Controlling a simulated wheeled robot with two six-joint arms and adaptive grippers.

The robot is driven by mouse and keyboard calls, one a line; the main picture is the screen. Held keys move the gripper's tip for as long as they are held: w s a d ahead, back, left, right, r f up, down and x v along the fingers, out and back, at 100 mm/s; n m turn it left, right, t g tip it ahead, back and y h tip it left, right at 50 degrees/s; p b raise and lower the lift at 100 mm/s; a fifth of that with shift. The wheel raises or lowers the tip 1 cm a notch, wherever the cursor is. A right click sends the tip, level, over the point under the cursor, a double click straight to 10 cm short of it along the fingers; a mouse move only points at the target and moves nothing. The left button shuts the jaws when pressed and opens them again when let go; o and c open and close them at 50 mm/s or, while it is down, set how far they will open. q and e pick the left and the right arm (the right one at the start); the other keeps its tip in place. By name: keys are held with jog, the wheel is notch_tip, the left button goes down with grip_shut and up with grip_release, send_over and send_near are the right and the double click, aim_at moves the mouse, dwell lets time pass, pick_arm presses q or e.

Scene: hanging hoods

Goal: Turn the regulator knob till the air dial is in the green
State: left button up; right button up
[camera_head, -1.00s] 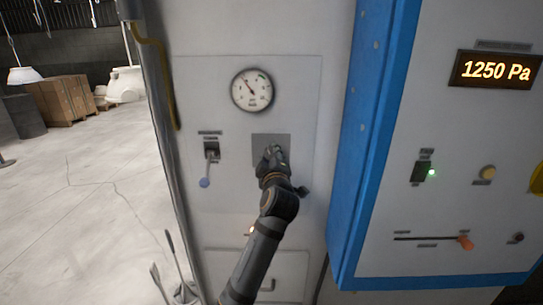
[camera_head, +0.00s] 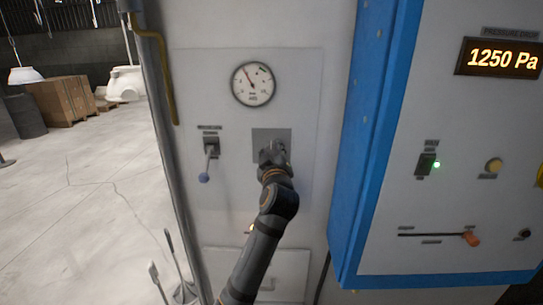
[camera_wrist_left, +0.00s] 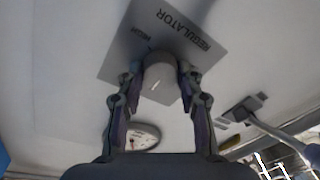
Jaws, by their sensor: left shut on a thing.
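The regulator knob (camera_wrist_left: 158,84) is a round grey knob on a grey square plate (camera_wrist_left: 132,48) lettered REGULATOR. In the wrist view my left gripper's two fingers are shut on opposite sides of it. In the head view my left gripper (camera_head: 272,150) is at the plate (camera_head: 259,135) and hides the knob. The round white air dial (camera_head: 253,84) is on the panel above the plate. Its dark needle points up and to the left. The dial also shows in the wrist view (camera_wrist_left: 142,137). My right gripper is out of view.
A lever with a blue ball end (camera_head: 204,177) is left of the plate. A blue-edged cabinet (camera_head: 371,150) stands out at the right, with a lit 1250 Pa display (camera_head: 501,58) and an orange-handled slider (camera_head: 471,238). Open floor (camera_head: 70,215) is at the left.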

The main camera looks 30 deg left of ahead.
pick_arm(q)
jog(key=m, duration=0.3)
jog(key=shift+f, duration=0.1)
jog(key=m, duration=0.3)
jog(key=shift+t, duration=0.4)
jog(key=m, duration=0.4)
jog(key=shift+t+h, duration=0.3)
jog(key=shift+m, duration=0.7)
jog(key=shift+m+p, duration=0.3)
